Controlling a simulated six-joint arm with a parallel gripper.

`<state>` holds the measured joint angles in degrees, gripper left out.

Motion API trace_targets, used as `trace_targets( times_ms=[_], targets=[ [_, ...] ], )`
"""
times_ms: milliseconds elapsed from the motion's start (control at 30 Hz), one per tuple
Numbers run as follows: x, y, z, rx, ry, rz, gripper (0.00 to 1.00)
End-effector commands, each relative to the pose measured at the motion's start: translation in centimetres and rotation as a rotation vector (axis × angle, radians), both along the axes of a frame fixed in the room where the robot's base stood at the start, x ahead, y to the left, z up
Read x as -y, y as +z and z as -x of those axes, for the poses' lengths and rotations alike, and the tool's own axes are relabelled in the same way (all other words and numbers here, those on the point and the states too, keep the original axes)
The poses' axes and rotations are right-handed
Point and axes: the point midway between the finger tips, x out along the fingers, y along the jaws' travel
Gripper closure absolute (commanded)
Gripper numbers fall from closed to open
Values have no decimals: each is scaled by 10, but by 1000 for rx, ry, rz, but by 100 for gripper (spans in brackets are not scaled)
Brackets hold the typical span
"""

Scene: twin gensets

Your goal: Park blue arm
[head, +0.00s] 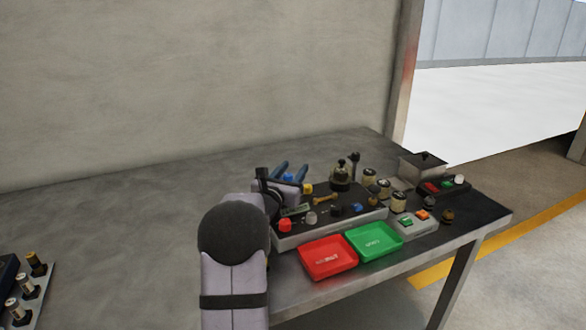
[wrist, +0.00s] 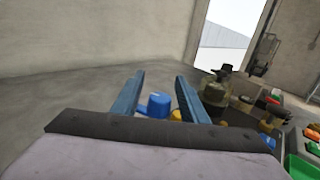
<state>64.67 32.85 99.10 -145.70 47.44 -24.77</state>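My gripper (head: 292,169) is over the back left of the dark panel (head: 323,229) in the head view. Its two blue fingers stand well apart, and in the wrist view the gripper (wrist: 160,78) is open with nothing held. A blue knob-like part (wrist: 157,105) with a short piece reaching left shows between and beyond the fingers in the wrist view. The blue part (head: 288,177) is partly hidden by my gripper in the head view. I cannot tell whether it is the blue arm, or whether a finger touches it. A yellow part (wrist: 176,115) is just right of it.
A red tray (head: 328,271) and a green tray (head: 352,244) lie in front of the panel. A dark domed part (head: 341,178), several jars and a grey box (head: 423,166) stand to the right.

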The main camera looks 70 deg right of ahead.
Motion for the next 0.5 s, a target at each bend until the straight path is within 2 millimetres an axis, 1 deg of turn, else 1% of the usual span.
trace_targets(
  times_ms=[300, 333, 367, 400, 500],
  targets=[
    [2, 0, 0, 0, 0, 0, 60],
    [2, 0, 0, 0, 0, 0, 63],
    [2, 0, 0, 0, 0, 0, 70],
    [2, 0, 0, 0, 0, 0, 79],
    [2, 0, 0, 0, 0, 0, 100]
  ],
)
